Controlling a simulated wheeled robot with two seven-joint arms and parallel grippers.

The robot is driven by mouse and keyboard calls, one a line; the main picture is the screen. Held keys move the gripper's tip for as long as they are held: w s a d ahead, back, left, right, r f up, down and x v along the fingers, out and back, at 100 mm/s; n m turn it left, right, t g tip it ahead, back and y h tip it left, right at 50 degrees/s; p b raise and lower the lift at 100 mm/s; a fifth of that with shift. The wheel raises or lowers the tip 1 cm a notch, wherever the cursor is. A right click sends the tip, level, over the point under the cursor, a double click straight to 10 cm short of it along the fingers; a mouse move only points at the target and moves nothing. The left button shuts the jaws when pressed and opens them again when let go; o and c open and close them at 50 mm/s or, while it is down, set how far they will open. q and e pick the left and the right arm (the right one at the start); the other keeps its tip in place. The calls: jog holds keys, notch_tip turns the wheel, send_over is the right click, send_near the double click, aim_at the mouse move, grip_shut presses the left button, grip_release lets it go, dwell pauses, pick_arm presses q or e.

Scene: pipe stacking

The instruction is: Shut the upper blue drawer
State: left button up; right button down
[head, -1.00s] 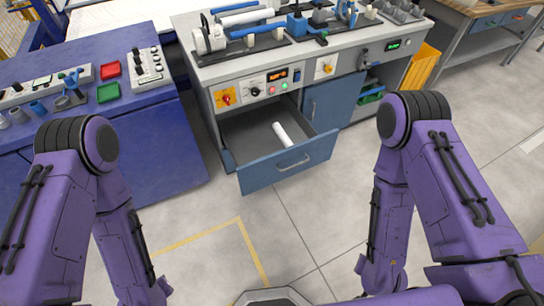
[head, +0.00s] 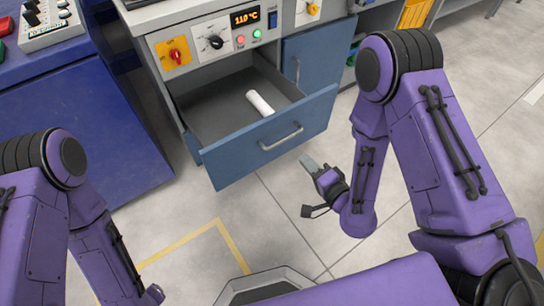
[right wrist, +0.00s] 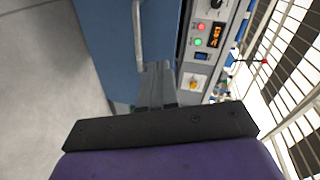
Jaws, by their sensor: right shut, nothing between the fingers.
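The upper blue drawer (head: 268,143) is pulled open from the grey bench, with a metal bar handle (head: 282,138) on its front. A white cylinder (head: 260,103) lies inside it. My right gripper (head: 307,162) is shut and empty, in front of the drawer and a little below and right of the handle. In the right wrist view its fingers (right wrist: 156,72) point at the blue drawer front (right wrist: 104,40), with the handle (right wrist: 138,35) just beyond the tips. I cannot tell whether they touch. My left arm shows at the left, but its gripper is out of frame.
A control panel (head: 215,42) with knobs and a lit display sits above the drawer. A dark blue cabinet (head: 75,135) stands at the left. The floor (head: 190,222) before the drawer is clear.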

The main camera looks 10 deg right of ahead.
notch_tip(320, 180, down, 2)
jog(key=w+a+m+t+y+b, duration=0.1)
jog(key=y+b, duration=0.1)
jog(key=b, duration=0.1)
send_near(267, 124)
jog(key=shift+m+t, duration=0.4)
jog(key=x, duration=0.6)
jog(key=shift+w+a+f, duration=0.2)
jog(key=shift+a+f, duration=0.05)
jog(key=shift+f, duration=0.1)
pick_arm(q)
notch_tip(267, 124, down, 6)
jog(key=shift+r, duration=0.15)
pick_arm(e)
jog(key=shift+w, duration=0.15)
pick_arm(q)
jog(key=shift+s, duration=0.1)
pick_arm(e)
jog(key=shift+w, duration=0.1)
